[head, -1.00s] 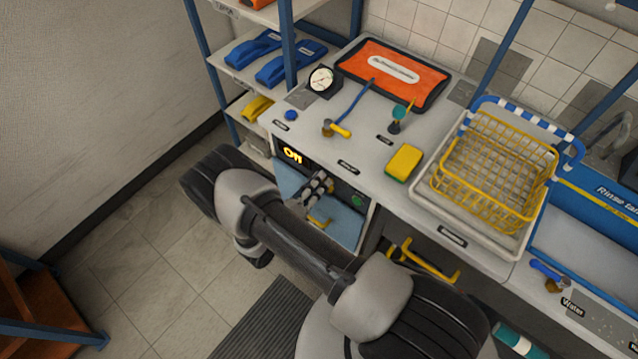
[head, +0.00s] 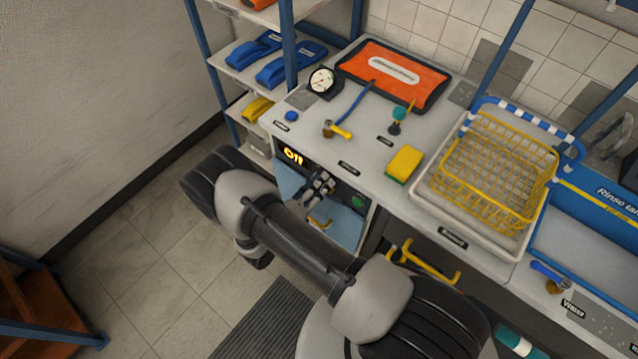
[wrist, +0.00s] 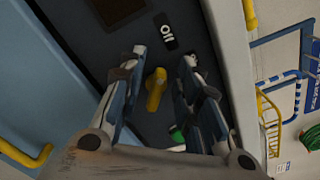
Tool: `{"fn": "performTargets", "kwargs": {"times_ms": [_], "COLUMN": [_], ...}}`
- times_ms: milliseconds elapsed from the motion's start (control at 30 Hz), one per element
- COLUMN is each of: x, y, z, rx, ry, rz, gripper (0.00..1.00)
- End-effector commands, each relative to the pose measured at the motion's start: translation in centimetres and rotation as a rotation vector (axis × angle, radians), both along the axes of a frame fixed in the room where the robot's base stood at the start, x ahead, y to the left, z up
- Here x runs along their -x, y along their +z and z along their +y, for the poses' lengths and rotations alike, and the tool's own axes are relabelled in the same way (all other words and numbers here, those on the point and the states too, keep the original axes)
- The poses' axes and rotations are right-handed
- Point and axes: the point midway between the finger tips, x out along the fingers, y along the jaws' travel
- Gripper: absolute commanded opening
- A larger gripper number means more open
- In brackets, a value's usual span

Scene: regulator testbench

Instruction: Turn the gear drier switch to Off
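The gear drier's dark control panel (wrist: 190,70) is on the front of the cabinet below the counter. In the wrist view a yellow switch knob (wrist: 155,90) stands on it, and a label that seems to read Off (wrist: 166,31) is beyond the knob. In the head view yellow lettering (head: 293,156), apparently also Off, shows on the panel. My gripper (wrist: 164,58) is open, with one finger on each side of the knob and gaps visible. In the head view my gripper (head: 321,186) is in front of the panel, and the knob is not distinguishable.
A green button (wrist: 176,133) is by the right finger in the wrist view. The blue drier door (head: 345,222) with a yellow handle (head: 319,221) is below the panel. The counter above holds a yellow sponge (head: 404,164), a gauge (head: 322,81) and a yellow basket (head: 493,170).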

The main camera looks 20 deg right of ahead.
Motion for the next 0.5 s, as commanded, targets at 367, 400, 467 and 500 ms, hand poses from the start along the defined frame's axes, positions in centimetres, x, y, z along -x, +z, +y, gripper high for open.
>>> {"fn": "performTargets", "kwargs": {"times_ms": [367, 400, 467, 500], "x": [2.7, 3.2, 4.0, 4.5], "y": [0.0, 0.0, 0.0, 0.0], "z": [4.0, 4.7, 5.8, 6.4], "rx": [0.0, 0.0, 0.0, -0.001], "ry": [0.008, 0.008, 0.008, 0.006], "rz": [0.0, 0.0, 0.0, -0.001], "gripper": [0.31, 0.31, 0.31, 0.31]}}
